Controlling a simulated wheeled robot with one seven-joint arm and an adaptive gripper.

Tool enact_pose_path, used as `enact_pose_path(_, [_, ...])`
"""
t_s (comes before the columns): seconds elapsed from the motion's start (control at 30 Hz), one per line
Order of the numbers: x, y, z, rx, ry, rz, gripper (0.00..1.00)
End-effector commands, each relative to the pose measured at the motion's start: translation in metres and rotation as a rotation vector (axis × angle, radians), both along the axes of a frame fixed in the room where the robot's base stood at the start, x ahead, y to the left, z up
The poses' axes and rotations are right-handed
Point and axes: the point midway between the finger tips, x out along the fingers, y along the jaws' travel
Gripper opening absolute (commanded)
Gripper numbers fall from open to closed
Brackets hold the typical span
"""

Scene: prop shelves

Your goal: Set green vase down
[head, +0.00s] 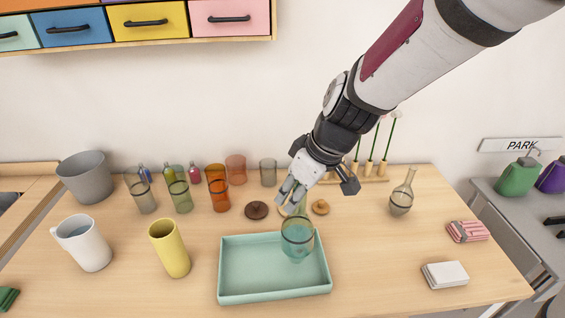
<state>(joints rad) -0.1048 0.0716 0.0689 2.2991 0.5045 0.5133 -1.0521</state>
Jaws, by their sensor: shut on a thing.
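The green vase (297,238) is a translucent teal-green glass vessel with a rounded body. My gripper (294,199) is shut on its upper part, and the fingers partly hide the neck. The vase appears upright, over the back right part of a pale green tray (274,293). I cannot tell whether its base touches the tray floor. The rest of the tray is empty.
A yellow vase (169,249) and white pitcher (83,243) stand left of the tray. Coloured glasses (217,188) and a dark lid (256,210) are behind it. A glass flask (402,197) and folded napkins (445,275) are at right. Table space right of the tray is clear.

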Motion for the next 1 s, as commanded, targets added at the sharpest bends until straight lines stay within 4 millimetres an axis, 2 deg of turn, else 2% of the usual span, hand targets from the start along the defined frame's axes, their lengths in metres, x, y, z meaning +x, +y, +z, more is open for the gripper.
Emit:
enact_pose_path(0.33, [-0.001,-0.001,-0.031,0.0,0.003,-0.002,0.0])
enact_pose_path(0.87, [0.0,-0.001,-0.037,0.0,0.0,-0.001,0.0])
enact_pose_path(0.9, [-0.001,-0.001,-0.037,0.0,0.002,-0.001,0.35])
enact_pose_path(0.97, [-0.001,-0.001,-0.037,0.0,0.002,-0.001,0.47])
enact_pose_path(1.0, [-0.001,-0.001,-0.037,0.0,0.002,-0.001,0.47])
